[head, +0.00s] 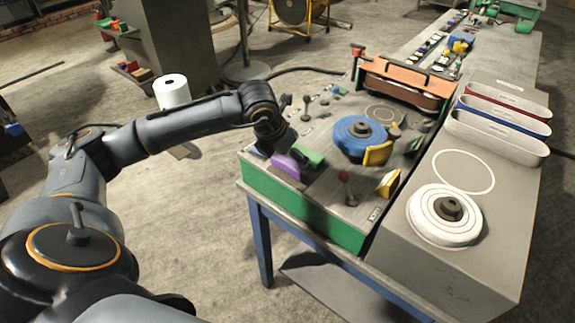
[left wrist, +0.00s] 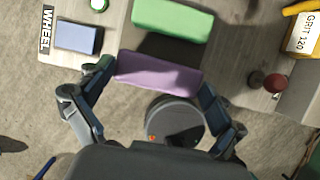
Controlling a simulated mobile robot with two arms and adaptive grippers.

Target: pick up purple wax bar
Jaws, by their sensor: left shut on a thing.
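The purple wax bar (head: 286,166) lies near the front left edge of the green-sided workbench in the head view. In the left wrist view the purple bar (left wrist: 158,74) is between the two fingers of my left gripper (left wrist: 155,88), one at each end. My left gripper (head: 282,152) is shut on the bar; in the head view it comes down over it and hides part of it. Whether the bar is clear of the bench top I cannot tell. My right gripper is in neither view.
A green bar (left wrist: 172,19) lies just beyond the purple one. A blue block (left wrist: 77,37) and a red-knobbed lever (left wrist: 275,83) stand on either side. A blue wheel (head: 361,137) and yellow block (head: 388,184) are farther right on the bench.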

